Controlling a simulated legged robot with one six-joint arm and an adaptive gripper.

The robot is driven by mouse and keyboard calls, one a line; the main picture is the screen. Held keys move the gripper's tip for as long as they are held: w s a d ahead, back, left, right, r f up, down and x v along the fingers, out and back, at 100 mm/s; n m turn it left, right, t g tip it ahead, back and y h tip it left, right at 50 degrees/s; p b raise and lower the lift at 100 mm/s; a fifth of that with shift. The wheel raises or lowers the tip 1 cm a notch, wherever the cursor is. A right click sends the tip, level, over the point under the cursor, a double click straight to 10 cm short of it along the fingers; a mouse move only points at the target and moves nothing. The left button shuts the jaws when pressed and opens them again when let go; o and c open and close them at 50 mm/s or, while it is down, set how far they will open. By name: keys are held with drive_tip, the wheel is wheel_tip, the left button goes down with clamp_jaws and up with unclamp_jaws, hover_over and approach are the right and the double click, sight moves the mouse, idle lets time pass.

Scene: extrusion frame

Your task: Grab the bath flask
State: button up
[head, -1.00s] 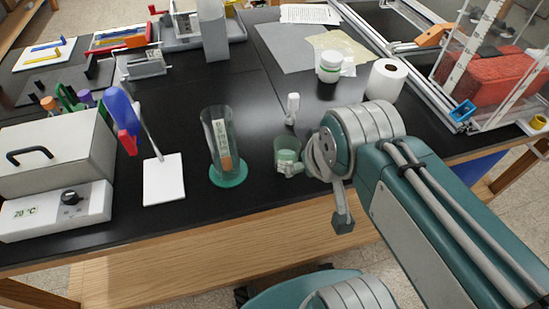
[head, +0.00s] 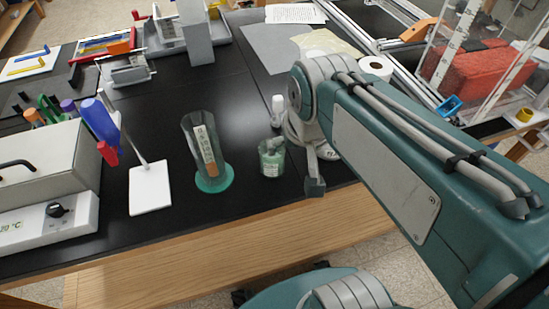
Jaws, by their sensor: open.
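The white bath box (head: 45,160) with a black handle on its closed lid stands at the left, on a base with a dial and a °C display. No flask shows in it. I cannot tell which vessel is the bath flask. A small clear vessel with green contents and a label (head: 271,163) stands upright on the black bench, near its front edge. My gripper (head: 297,166) is open, just right of this vessel. It is partly hidden by my wrist, and I cannot tell whether it touches the vessel.
A tall clear cylinder on a green base (head: 214,183) stands left of the small vessel. A small white bottle (head: 278,108) is behind it.

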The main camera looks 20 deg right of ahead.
drive_tip(key=m+g, duration=0.2)
approach(272, 159)
drive_tip(key=r, duration=0.1)
drive_tip(key=w+d+f+m+g, duration=0.1)
drive_tip(key=w+f+m+g, duration=0.15)
drive_tip(key=w, duration=0.35)
drive_tip(key=shift+t, duration=0.25)
drive_tip(key=f, duration=1.1)
drive_tip(key=shift+s+d, duration=0.1)
drive_tip(key=shift+s, duration=0.3)
drive_tip(key=c, duration=1)
